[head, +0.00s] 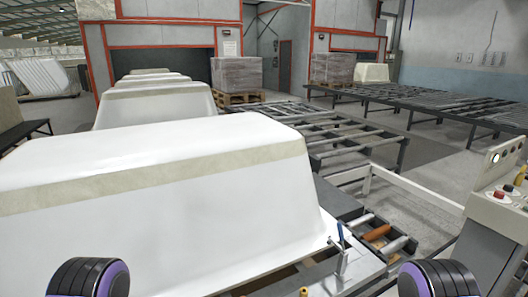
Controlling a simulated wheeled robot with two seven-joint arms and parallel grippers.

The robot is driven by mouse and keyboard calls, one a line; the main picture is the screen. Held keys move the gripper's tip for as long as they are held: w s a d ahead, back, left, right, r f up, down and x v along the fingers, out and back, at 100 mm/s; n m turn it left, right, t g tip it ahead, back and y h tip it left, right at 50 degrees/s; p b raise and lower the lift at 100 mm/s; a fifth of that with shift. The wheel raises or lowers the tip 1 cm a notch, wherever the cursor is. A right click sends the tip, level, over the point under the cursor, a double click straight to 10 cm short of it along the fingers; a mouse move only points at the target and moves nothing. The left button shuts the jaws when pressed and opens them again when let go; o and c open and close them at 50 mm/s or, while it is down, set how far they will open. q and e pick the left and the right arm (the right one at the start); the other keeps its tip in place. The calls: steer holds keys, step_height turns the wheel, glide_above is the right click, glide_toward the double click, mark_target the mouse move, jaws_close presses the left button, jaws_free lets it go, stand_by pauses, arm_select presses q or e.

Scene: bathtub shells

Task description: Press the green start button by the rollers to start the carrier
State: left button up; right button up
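A grey control box (485,210) stands at the right edge, beside the roller track (385,237), and the frame cuts off part of it. On its sloped face I see a red button (499,194), a dark knob with yellow near the edge, and a round white light (496,157). I cannot make out a green button. A large white bathtub shell (170,205) lies upside down on the carrier in front of me, at the left and middle. Neither gripper shows; only dark, purple-ringed parts of my arms show at the bottom edge.
More white shells (152,103) line up behind the first. A blue-handled clamp (340,245) stands at the near shell's right corner. A white rail (415,190) and roller conveyors (440,105) lie beyond. Wrapped pallets (237,75) stand at the back. Grey floor shows between rail and conveyors.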

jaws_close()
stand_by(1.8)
